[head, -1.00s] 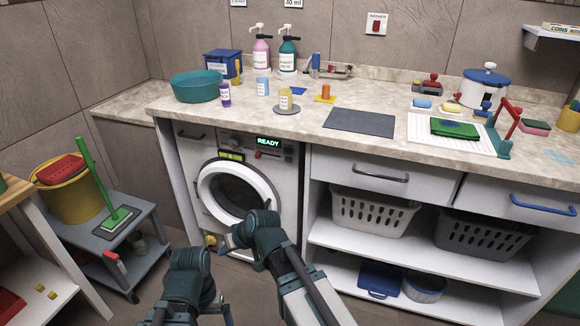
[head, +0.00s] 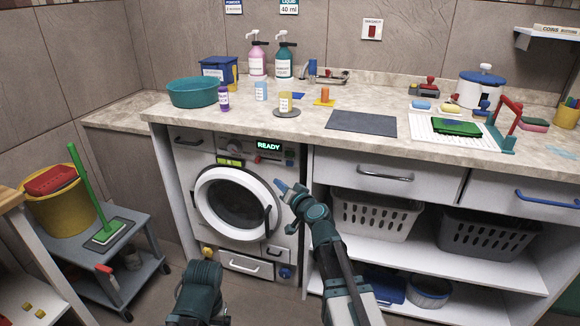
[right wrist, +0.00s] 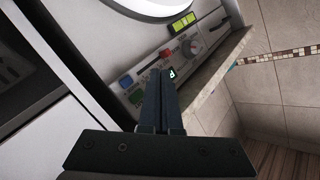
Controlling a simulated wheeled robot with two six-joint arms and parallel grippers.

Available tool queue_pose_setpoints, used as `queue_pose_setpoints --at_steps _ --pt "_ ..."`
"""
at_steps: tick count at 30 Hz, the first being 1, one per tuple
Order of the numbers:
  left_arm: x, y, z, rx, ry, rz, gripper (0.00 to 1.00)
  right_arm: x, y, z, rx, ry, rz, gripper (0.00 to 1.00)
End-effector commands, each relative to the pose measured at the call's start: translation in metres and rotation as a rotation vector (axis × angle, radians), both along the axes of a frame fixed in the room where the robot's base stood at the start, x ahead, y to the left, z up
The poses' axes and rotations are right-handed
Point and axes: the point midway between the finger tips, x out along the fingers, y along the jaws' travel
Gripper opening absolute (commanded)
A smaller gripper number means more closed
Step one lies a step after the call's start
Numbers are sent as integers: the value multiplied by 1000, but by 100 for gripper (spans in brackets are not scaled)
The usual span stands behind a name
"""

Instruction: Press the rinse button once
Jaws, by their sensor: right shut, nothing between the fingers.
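The washing machine (head: 207,172) stands under the counter with its round door shut. Its panel shows a lit READY display (head: 269,146) and small coloured controls. In the right wrist view the panel (right wrist: 152,70) has a blue button (right wrist: 126,81), a green button (right wrist: 136,96), a red control (right wrist: 166,55) and a pale knob (right wrist: 192,46). I cannot read which one is rinse. My right gripper (head: 281,187) is shut and empty, in front of the machine and below the panel in the head view. Its fingers (right wrist: 167,73) hide part of the display.
The counter (head: 210,117) above juts over the machine and holds bottles and a teal basin (head: 193,92). Open shelves with a white basket (head: 375,215) stand right of the machine. A grey cart (head: 120,258) with a yellow bucket (head: 60,205) stands left.

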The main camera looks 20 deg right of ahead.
Motion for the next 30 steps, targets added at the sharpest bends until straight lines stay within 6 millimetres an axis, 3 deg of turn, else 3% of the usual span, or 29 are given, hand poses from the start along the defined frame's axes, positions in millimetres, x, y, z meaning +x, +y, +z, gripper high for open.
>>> queue_pose_setpoints --at_steps 14,30 --pt "0 0 0 0 1 0 92 9 -5 0 -1 1 1 0" --pt "0 0 0 0 1 0 92 64 -41 0 -2 1 1 0"
